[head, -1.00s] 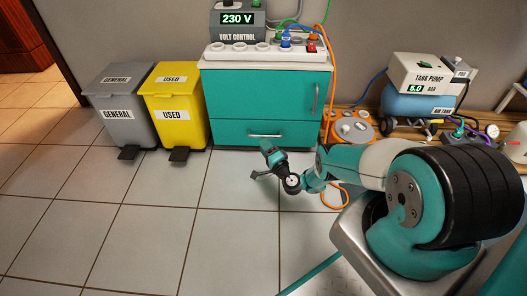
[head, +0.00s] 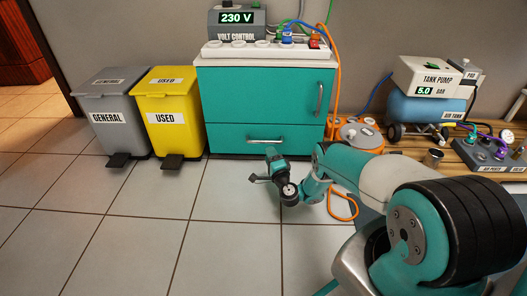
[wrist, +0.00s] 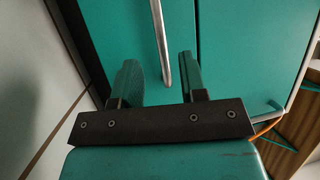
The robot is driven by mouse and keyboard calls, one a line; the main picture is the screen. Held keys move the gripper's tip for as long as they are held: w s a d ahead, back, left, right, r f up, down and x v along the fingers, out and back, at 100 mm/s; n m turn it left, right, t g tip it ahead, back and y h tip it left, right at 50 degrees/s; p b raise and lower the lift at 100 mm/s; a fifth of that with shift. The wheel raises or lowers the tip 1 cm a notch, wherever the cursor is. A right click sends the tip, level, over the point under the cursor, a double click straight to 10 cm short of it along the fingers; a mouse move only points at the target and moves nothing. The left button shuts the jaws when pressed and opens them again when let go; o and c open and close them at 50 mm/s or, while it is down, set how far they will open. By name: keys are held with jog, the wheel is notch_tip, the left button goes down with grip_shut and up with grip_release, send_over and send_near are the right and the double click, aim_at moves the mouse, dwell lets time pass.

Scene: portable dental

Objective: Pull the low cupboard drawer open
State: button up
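The low cupboard (head: 262,92) is teal, with a door above and a low drawer (head: 228,142) below. The drawer front looks flush with the body. Its horizontal silver handle (head: 265,141) shows just above my gripper (head: 268,165) in the head view. In the wrist view the drawer handle (wrist: 160,42) is a silver bar running down from the top edge. My gripper (wrist: 160,75) is open, its two teal fingers apart, with the bar's lower end in line with the gap between them. The fingers do not visibly grip the bar. The exact distance to the handle cannot be told.
A yellow bin (head: 170,110) and a grey bin (head: 112,112) stand left of the cupboard. An orange cable reel (head: 358,134) stands at its right. A power strip (head: 270,50) lies on top. Tiled floor (head: 130,235) in front is clear.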

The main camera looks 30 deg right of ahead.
aim_at(263, 142)
jog(key=shift+b+x, duration=3.65)
jog(key=shift+b, duration=1.2)
jog(key=shift+c, duration=0.5)
grip_shut()
